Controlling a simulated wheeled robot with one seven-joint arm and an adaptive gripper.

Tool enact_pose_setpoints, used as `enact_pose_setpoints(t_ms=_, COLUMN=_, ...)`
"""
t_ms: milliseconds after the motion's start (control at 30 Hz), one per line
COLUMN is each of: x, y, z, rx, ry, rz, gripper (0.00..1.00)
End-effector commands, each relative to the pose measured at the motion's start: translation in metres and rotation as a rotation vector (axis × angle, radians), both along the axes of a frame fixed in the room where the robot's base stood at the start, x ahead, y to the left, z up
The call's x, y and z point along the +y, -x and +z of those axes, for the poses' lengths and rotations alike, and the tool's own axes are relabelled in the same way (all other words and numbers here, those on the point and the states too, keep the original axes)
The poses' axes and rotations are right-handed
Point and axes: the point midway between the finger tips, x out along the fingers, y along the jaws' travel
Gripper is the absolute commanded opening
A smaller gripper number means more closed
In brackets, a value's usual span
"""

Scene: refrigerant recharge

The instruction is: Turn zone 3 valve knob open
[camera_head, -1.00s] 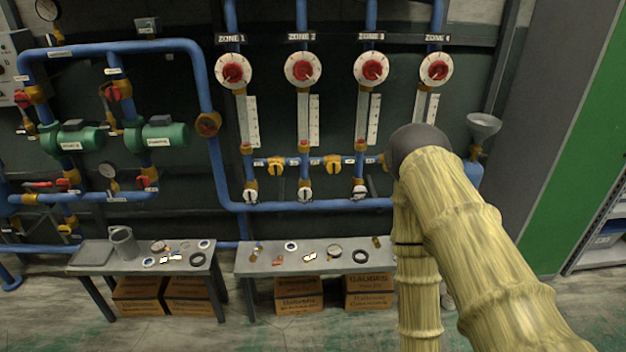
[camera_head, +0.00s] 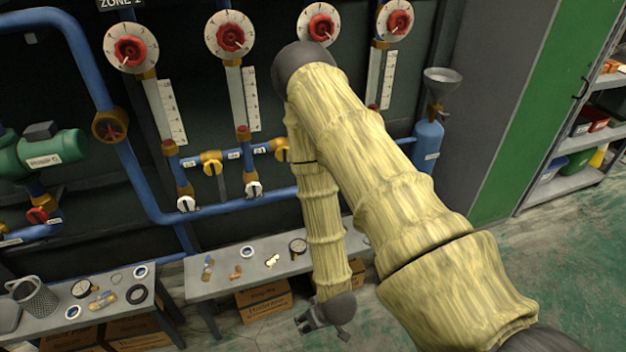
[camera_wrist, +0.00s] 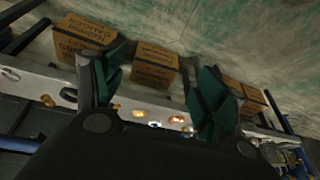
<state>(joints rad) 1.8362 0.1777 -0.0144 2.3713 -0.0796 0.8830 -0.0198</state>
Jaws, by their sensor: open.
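The zone 3 valve knob (camera_head: 320,27) is red on a round white dial, third from the left in the row, at the top of the head view. Its lower left edge is partly covered by my arm's elbow, and its label is out of frame. My gripper (camera_head: 318,322) hangs low in front of the bench, far below the knob and apart from it. In the wrist view its two dark green-padded fingers (camera_wrist: 158,80) are spread with nothing held between them. The wrist view does not show the knob.
Other red knobs (camera_head: 131,50) stand left and right of zone 3. A grey bench (camera_head: 222,276) with small parts runs below, with cardboard boxes (camera_head: 262,304) under it. A blue cylinder (camera_head: 427,143) with a funnel stands right. Green floor (camera_head: 560,240) is clear at right.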

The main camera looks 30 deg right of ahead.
Motion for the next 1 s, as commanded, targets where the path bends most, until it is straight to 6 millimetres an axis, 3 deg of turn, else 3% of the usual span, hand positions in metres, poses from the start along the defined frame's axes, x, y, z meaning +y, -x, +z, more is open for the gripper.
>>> enact_pose_setpoints(t_ms=33, x=-0.013, y=-0.034, z=-0.011, rx=-0.091, ry=-0.005, rz=-0.025, gripper=0.72)
enact_pose_setpoints(t_ms=200, x=-0.056, y=-0.131, z=0.004, rx=-0.386, ry=-0.009, rz=-0.085, gripper=0.72)
enact_pose_setpoints(t_ms=400, x=-0.121, y=-0.22, z=0.043, rx=-0.728, ry=0.011, rz=-0.165, gripper=0.72)
enact_pose_setpoints(t_ms=500, x=-0.155, y=-0.251, z=0.068, rx=-0.886, ry=0.029, rz=-0.204, gripper=0.72)
enact_pose_setpoints(t_ms=733, x=-0.214, y=-0.284, z=0.114, rx=-1.142, ry=0.069, rz=-0.27, gripper=0.72)
enact_pose_setpoints(t_ms=1000, x=-0.234, y=-0.296, z=0.132, rx=-1.224, ry=0.085, rz=-0.29, gripper=0.72)
